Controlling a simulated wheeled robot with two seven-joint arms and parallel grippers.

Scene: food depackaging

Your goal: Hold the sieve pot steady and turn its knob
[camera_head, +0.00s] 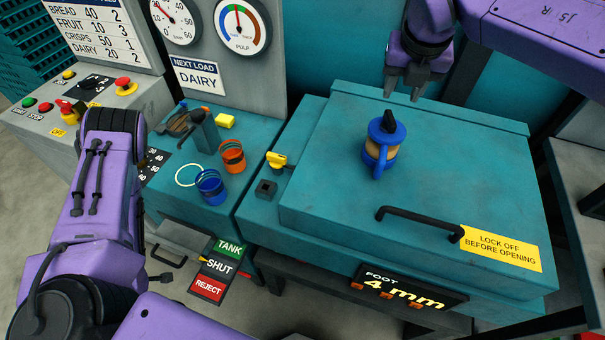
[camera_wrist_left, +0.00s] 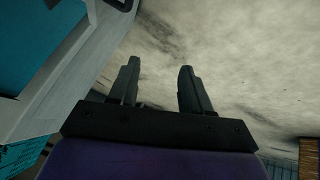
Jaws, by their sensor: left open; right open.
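The sieve pot (camera_head: 371,150) is a small blue pot with a tan band and a blue side handle. It stands upright on the teal machine lid (camera_head: 330,190) in the head view. A black knob (camera_head: 389,119) sits on its top. My right gripper (camera_head: 404,92) is open and empty, just behind and above the pot, apart from it. My left gripper (camera_wrist_left: 157,84) is open and empty in the left wrist view, above bare grey floor. In the head view I cannot make out the left gripper's fingers.
A black bar handle (camera_head: 420,222) and a yellow lock label (camera_head: 500,248) are on the lid's front. The lid around the pot is clear.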

